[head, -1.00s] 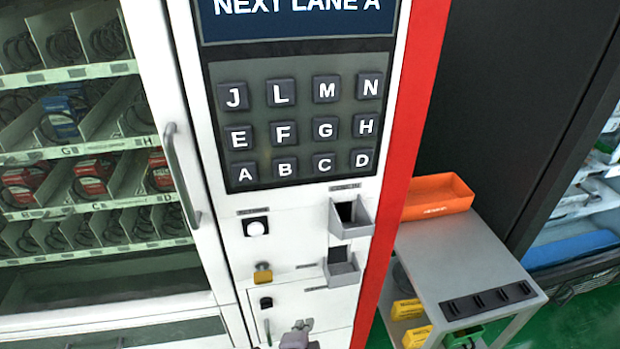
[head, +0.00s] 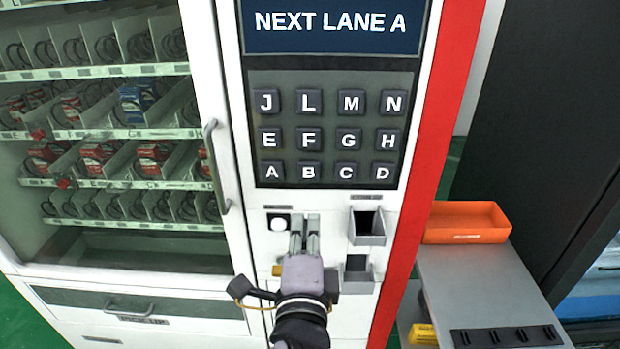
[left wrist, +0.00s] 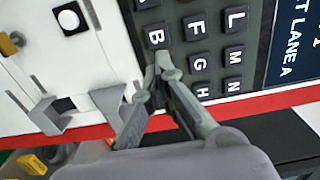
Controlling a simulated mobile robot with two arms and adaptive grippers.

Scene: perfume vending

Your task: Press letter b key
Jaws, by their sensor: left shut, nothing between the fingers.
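The keypad (head: 330,118) is a dark panel with square letter keys on the white vending machine front. The letter B key (head: 308,172) is in its bottom row, between A and C; it also shows in the left wrist view (left wrist: 156,37). My left gripper (head: 304,222) is shut and empty, below the B key in the head view. In the left wrist view its fingertips (left wrist: 164,62) appear just beside the B key and cover the C key's area. I cannot tell whether they touch the panel. My right gripper is not in view.
A display (head: 334,26) above the keypad reads "NEXT LANE A". Below the keypad are a white round button (head: 279,223) and two small grey trays (head: 367,238) that jut out. A glass door handle (head: 217,165) is left. An orange bin (head: 466,222) stands on a grey table right.

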